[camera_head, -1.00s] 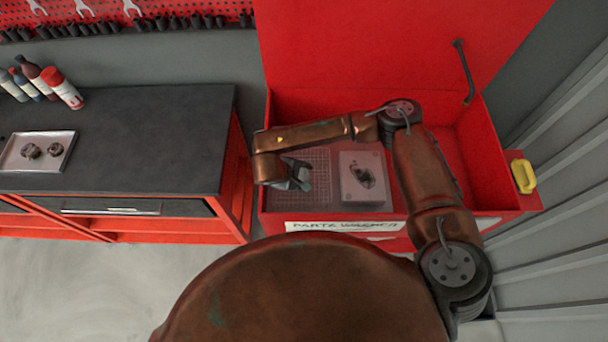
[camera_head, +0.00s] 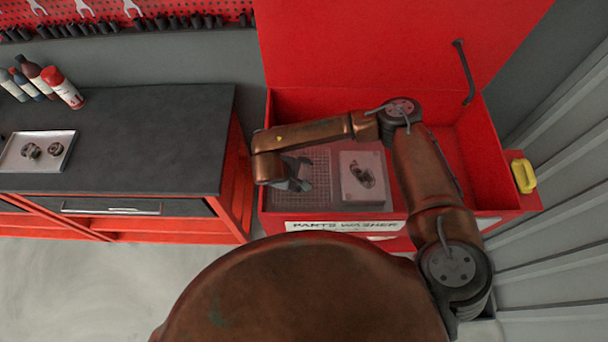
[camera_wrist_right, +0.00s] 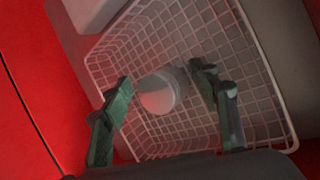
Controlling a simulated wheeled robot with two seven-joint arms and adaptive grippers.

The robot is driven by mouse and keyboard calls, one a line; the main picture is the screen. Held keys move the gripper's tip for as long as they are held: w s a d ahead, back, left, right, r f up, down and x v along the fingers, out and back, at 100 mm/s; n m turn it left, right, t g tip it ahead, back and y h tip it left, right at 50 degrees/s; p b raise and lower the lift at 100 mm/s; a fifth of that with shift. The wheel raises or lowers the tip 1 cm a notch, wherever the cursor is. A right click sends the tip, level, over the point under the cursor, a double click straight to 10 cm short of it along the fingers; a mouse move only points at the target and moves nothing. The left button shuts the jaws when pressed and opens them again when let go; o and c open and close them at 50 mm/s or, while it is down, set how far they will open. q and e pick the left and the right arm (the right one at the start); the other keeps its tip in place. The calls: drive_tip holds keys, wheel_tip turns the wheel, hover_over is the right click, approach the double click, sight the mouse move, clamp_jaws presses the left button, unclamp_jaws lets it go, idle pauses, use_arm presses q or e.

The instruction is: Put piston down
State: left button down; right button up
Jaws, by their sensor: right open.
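The piston (camera_wrist_right: 162,91) is a pale, rounded cylinder in the right wrist view. It rests in the white wire basket (camera_wrist_right: 235,50) inside the red parts washer (camera_head: 480,150). My right gripper (camera_wrist_right: 165,92) is open, with one finger on each side of the piston and a visible gap on both sides. In the head view my right gripper (camera_head: 302,178) is over the basket's left part, and the piston is hidden there. My left gripper is not in view.
A grey block with a dark metal part (camera_head: 362,176) sits right of the basket. A dark workbench (camera_head: 150,150) at left carries a tray (camera_head: 62,158) with small metal parts and several bottles (camera_head: 62,88). A yellow object (camera_head: 523,176) sits at the washer's right edge.

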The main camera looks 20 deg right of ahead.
drive_tip(key=v, duration=1.1)
drive_tip(key=shift+a+r+b, duration=0.3)
drive_tip(key=shift+s, duration=0.1)
